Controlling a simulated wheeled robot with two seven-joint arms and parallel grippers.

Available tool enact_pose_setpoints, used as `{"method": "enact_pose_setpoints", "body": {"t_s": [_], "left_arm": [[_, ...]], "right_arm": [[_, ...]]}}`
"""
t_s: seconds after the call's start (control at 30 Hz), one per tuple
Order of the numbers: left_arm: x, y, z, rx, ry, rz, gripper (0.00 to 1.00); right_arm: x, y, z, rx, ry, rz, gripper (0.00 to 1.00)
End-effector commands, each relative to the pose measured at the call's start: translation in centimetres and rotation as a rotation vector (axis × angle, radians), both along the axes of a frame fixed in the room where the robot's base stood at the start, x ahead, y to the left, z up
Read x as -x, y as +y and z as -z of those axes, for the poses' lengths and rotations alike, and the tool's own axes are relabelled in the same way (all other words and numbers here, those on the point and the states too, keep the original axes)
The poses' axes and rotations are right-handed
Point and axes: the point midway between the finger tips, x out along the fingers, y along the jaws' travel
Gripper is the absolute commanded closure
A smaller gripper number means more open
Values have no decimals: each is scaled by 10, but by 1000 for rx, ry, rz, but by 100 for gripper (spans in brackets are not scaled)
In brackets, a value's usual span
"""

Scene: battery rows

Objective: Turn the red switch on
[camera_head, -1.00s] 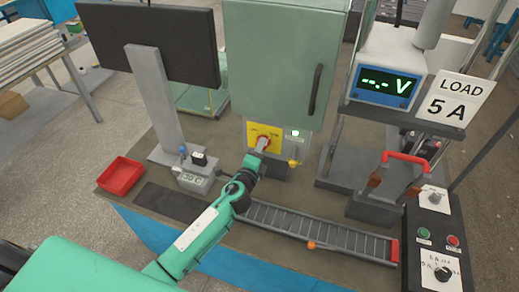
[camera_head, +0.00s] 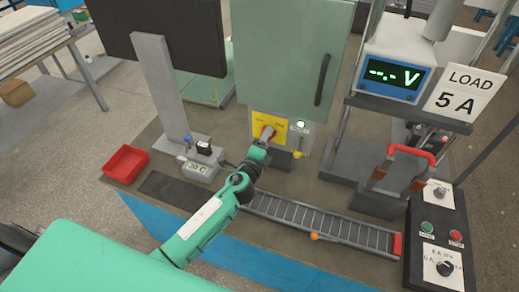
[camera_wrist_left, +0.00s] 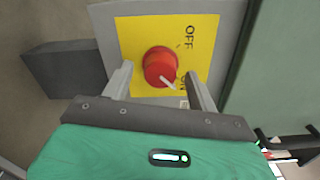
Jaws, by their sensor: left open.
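In the left wrist view the knob (camera_wrist_left: 160,66) has a pale pointer aimed down and right, toward the partly hidden lower label; "OFF" is printed above that. My left gripper (camera_head: 261,147) is just in front of the switch. In the wrist view its open fingers (camera_wrist_left: 158,77) lie on either side of the knob, with gaps and nothing held. My right gripper is out of view.
The green cabinet (camera_head: 290,60) rises above the switch. A slatted rack (camera_head: 320,220) runs below. A red tray (camera_head: 125,163) sits left; a control box (camera_head: 437,245) stands right.

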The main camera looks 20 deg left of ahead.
Motion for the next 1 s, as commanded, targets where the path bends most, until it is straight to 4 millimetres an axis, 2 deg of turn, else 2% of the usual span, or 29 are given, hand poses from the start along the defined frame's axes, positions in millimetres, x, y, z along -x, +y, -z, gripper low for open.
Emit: {"method": "enact_pose_setpoints", "body": {"t_s": [0.17,0.6,0.8,1.0], "left_arm": [[22,1,3,1,1,1,41],[107,4,4,1,2,2,41],[129,5,2,-1,2,1,41],[135,5,1,-2,1,0,41]], "right_arm": [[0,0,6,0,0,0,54],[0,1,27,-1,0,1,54],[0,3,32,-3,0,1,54],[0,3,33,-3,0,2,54]]}}
